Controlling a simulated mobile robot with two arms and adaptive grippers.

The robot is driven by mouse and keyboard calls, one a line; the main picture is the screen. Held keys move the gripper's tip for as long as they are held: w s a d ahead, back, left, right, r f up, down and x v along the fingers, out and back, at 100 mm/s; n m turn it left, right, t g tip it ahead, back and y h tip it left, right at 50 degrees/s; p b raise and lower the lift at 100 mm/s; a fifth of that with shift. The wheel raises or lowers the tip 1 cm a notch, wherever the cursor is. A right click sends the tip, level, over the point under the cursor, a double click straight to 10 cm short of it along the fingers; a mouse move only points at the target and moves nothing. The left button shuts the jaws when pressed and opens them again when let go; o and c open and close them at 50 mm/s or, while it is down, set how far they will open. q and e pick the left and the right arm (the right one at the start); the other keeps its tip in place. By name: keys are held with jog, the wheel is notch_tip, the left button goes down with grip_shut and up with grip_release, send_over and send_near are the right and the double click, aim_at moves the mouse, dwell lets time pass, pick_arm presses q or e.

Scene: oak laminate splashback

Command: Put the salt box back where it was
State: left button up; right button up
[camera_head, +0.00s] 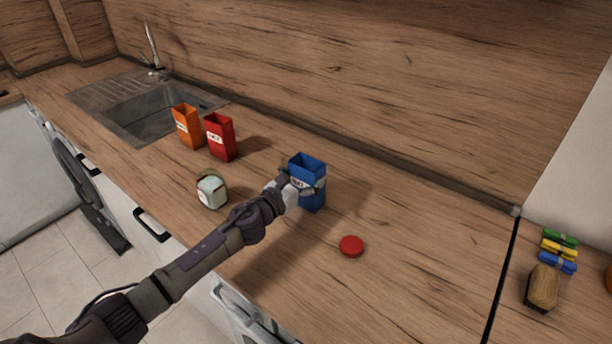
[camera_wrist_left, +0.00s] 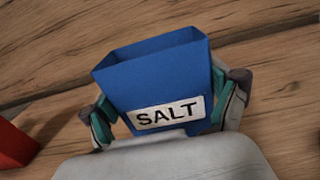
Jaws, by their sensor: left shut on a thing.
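The salt box (camera_head: 309,172) is a blue, open-topped box on or just above the oak worktop (camera_head: 400,260), right of the other boxes. In the left wrist view the blue box (camera_wrist_left: 158,75) fills the middle, and its white label reads SALT. My left gripper (camera_head: 303,187) is shut on it, with one finger on each side; the fingers also show in the left wrist view (camera_wrist_left: 165,108). I cannot tell whether the base of the box touches the worktop. My right gripper is not in view.
A red box (camera_head: 220,138) and an orange box (camera_head: 187,127) stand left, near the sink (camera_head: 150,105). A small pale container (camera_head: 212,190) is left of my gripper. A red disc (camera_head: 351,246) lies to the right. A brush (camera_head: 541,287) and colored clips (camera_head: 559,250) lie far right.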

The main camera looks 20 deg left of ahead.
pick_arm(q)
jog(key=shift+f, duration=0.15)
jog(key=o, duration=1.3)
jog(key=shift+c, duration=0.2)
